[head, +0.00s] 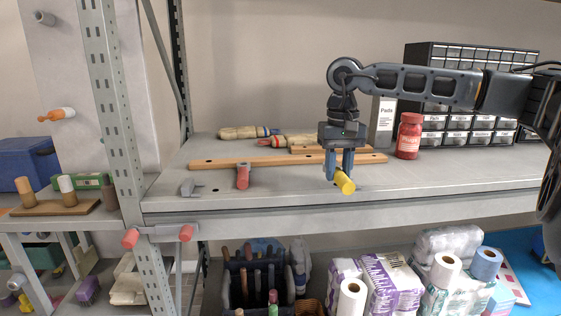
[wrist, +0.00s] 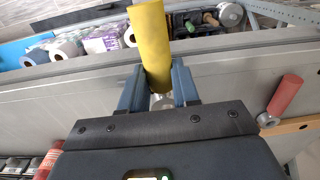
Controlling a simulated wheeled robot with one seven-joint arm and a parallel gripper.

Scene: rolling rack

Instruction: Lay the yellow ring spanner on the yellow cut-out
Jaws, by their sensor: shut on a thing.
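My gripper (head: 339,174) is above the front part of the grey shelf, shut on the yellow spanner (head: 345,184). Its thick yellow handle points down and toward the shelf's front edge. In the wrist view the yellow handle (wrist: 151,45) stands out between the blue fingers (wrist: 157,80), with a bit of grey metal below it. The spanner's ring end is mostly hidden by my gripper. I cannot clearly make out a yellow cut-out in either view.
On the shelf (head: 430,185), a red-handled tool (head: 243,177) stands left of my gripper, near a wooden strip (head: 225,164). A red jar (head: 409,136) and a drawer cabinet (head: 470,55) are at the right. Gloves (head: 240,132) lie behind. The front right is clear.

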